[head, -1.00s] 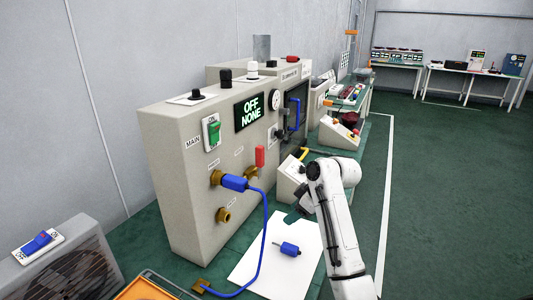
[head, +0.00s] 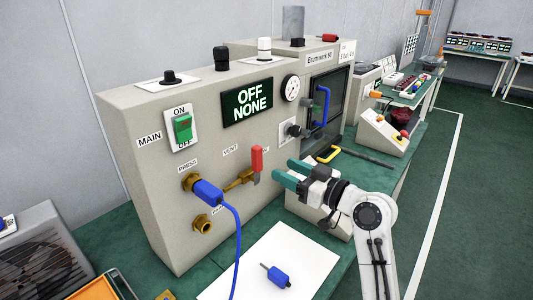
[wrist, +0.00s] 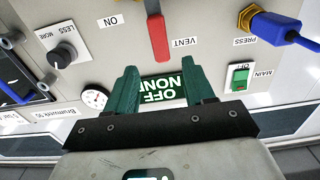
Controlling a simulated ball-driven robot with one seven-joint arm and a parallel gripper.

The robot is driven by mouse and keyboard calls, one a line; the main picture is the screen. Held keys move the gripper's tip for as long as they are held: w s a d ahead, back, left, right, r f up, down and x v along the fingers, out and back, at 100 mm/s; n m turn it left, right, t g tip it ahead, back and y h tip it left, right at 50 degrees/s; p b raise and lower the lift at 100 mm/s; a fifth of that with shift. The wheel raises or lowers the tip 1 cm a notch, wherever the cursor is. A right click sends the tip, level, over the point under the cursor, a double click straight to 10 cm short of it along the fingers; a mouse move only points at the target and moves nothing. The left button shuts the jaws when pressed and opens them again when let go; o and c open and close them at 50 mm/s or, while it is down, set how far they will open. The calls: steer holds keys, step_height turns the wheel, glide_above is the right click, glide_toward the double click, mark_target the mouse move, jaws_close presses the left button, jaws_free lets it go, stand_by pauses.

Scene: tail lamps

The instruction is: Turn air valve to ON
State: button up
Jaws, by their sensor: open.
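The air valve has a red lever (head: 257,159) on a brass body (head: 238,181), low on the front of the grey panel. The lever stands upright, between the VENT label (head: 230,151) and a partly hidden label. In the upside-down wrist view the red lever (wrist: 158,38) lies between the ON label (wrist: 111,21) and the VENT label (wrist: 185,42). My gripper (head: 284,171) is open, with teal fingers, just right of the lever in the head view. In the wrist view its fingertips (wrist: 160,70) are spread, with the lever's end near the gap between them. It holds nothing.
A blue plug (head: 207,191) with a hose sits in the PRESS port, left of the valve. The display (head: 247,103) reads OFF NONE above it. A green MAIN switch (head: 183,128) and a black knob (head: 296,130) flank the lever. A loose blue plug (head: 278,276) lies on white paper.

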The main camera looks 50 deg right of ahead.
mark_target(261, 158)
steer(key=w+p, duration=0.1)
steer(key=w, duration=0.4)
steer(key=w+p, duration=0.1)
steer(key=w, duration=0.4)
steer(key=shift+w+a, duration=0.2)
steer(key=shift+w, duration=0.1)
jaws_close()
